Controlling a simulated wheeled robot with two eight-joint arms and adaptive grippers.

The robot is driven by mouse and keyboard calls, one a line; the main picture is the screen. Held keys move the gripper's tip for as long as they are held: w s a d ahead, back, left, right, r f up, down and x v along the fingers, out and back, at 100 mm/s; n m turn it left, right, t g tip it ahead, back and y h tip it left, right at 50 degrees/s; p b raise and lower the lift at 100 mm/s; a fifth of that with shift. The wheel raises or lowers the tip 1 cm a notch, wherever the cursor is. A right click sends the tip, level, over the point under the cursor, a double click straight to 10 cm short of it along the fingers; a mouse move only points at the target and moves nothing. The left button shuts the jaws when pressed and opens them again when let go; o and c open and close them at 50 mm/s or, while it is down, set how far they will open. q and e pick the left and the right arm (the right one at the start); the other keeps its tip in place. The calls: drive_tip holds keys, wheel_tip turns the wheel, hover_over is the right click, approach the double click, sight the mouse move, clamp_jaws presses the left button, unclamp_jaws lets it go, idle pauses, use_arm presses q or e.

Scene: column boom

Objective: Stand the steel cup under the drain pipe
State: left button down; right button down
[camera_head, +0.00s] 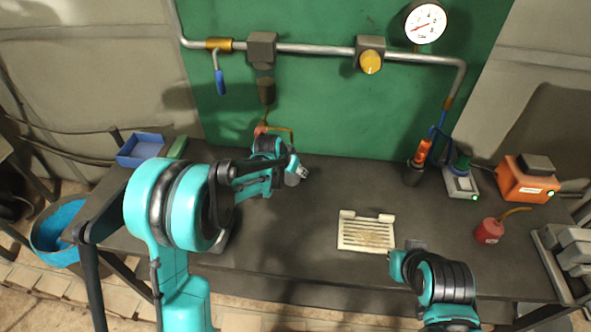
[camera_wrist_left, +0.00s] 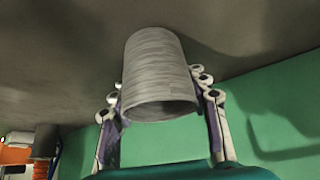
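The steel cup (camera_wrist_left: 160,65) is a grey, brushed cylinder in the left wrist view, with its open rim towards the camera. My left gripper (camera_wrist_left: 163,100) has one finger on each side of the cup, with the pads against its walls near the rim. In the head view my left gripper (camera_head: 298,174) is over the back middle of the bench; its own links mostly hide the cup there. A brass-coloured pipe (camera_head: 282,130) shows just behind it, low on the green panel; its lower end is hidden. My right arm is at the front right, its fingers not clear.
The dark bench (camera_head: 330,190) is clear around the left gripper. A cream slotted plate (camera_head: 366,232) lies at the front middle. An orange box (camera_head: 525,180), a red oil can (camera_head: 489,231) and an orange-handled tool (camera_head: 421,152) stand to the right. A blue tray (camera_head: 140,148) is at the back left.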

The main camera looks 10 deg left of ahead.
use_arm(q)
drive_tip(key=c, duration=0.8)
unclamp_jaws()
drive_tip(key=shift+w+f, duration=0.1)
drive_tip(key=shift+c, duration=0.2)
drive_tip(key=shift+o, duration=0.4)
drive_tip(key=shift+d, duration=0.1)
drive_tip(key=shift+r+p, duration=0.35)
drive_tip(key=shift+r, duration=0.1)
drive_tip(key=s+a+r+n+y+p, duration=0.1)
drive_tip(key=s+a+r+n+p, duration=0.3)
drive_tip(key=s+r, duration=1.25)
drive_tip(key=s+a+f, duration=0.1)
drive_tip(key=s+a, duration=0.1)
drive_tip(key=s, duration=0.6)
drive_tip(key=s+a+f+t+y, duration=0.1)
drive_tip(key=s+a, duration=0.1)
drive_tip(key=s, duration=0.6)
drive_tip(key=shift+a+f+y+b, duration=0.25)
drive_tip(key=shift+f+y+b, duration=0.05)
drive_tip(key=shift+f+b, duration=0.05)
